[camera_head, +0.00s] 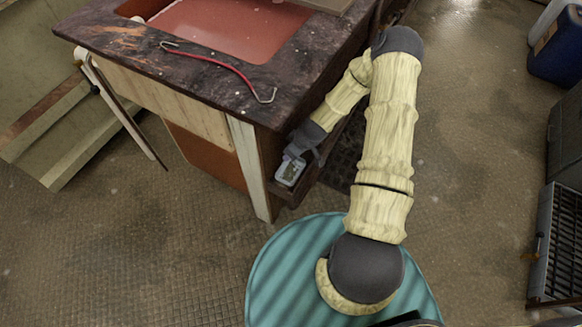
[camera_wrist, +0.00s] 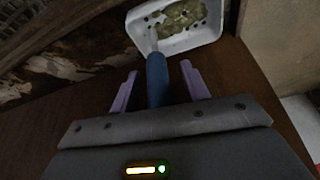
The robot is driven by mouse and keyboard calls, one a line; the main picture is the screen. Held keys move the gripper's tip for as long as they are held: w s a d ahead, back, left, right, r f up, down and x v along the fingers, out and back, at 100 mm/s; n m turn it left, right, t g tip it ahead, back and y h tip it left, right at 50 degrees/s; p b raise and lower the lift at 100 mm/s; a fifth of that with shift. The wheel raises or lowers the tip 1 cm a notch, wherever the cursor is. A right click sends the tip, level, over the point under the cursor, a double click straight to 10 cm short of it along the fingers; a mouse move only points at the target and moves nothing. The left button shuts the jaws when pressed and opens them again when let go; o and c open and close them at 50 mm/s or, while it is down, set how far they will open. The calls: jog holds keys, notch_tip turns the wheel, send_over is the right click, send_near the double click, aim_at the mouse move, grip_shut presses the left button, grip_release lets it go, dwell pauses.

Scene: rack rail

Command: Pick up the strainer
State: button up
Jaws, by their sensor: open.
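The strainer shows in the wrist view as a blue handle (camera_wrist: 157,80), a pale neck and a white, shallow head (camera_wrist: 205,38) with dark holes. Mottled greenish patches show inside the head. My gripper (camera_wrist: 159,70) is open, with one purple finger on each side of the handle. Gaps show between the handle and both fingers. The handle's near end is hidden behind the gripper body. In the head view, the strainer's pale head (camera_head: 290,172) shows on a low shelf at the bench's side, just below my gripper (camera_head: 299,152).
The dark shelf board (camera_wrist: 90,112) lies under the strainer. The worn bench top (camera_head: 130,38) above it holds a red-handled hooked tool (camera_head: 222,64) and surrounds a red basin (camera_head: 230,25). A pale bench leg (camera_head: 249,165) stands left of my gripper. Open floor (camera_head: 470,150) lies to the right.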

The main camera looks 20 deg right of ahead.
jog(key=shift+c, duration=0.3)
grip_shut()
jog(key=shift+d+r, duration=0.1)
jog(key=shift+r, duration=0.05)
jog(key=shift+d+r, duration=0.1)
jog(key=shift+r, duration=0.15)
notch_tip(320, 180, up, 7)
jog(key=shift+s+f+p, duration=0.1)
jog(key=shift+p, duration=0.45)
jog(key=s+d, duration=1.3)
jog(key=s, duration=0.1)
jog(key=shift+d+f, duration=0.25)
jog(key=shift+d, duration=0.15)
jog(key=shift+r, duration=0.1)
jog(key=shift+r+p, duration=1.35)
jog(key=shift+r, duration=0.1)
